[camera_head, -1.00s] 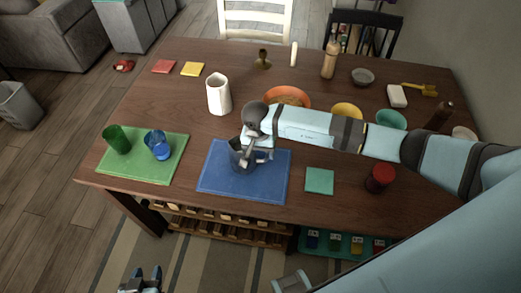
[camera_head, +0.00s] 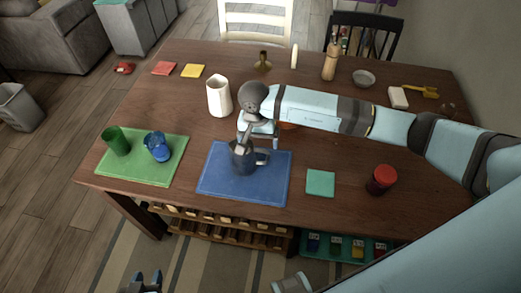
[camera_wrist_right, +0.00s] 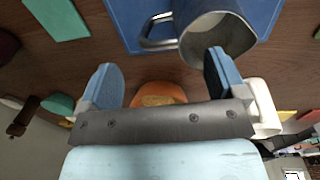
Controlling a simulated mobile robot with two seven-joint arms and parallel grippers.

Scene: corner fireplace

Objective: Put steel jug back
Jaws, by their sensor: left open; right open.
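The steel jug (camera_head: 243,160) stands upright on the blue mat (camera_head: 218,186), with its handle toward the right. My right gripper (camera_head: 259,139) is open just behind and above the jug and partly covers its rim. In the right wrist view, the open fingers (camera_wrist_right: 162,78) have nothing between them. The jug (camera_wrist_right: 215,38) shows beyond the right finger there, and its handle lies ahead of the gap. My left gripper (camera_head: 143,281) is open and empty at the bottom edge, low in front of the table.
A green mat (camera_head: 120,172) at left holds a green glass and a blue glass. A white vase (camera_head: 219,96) stands behind the blue mat.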

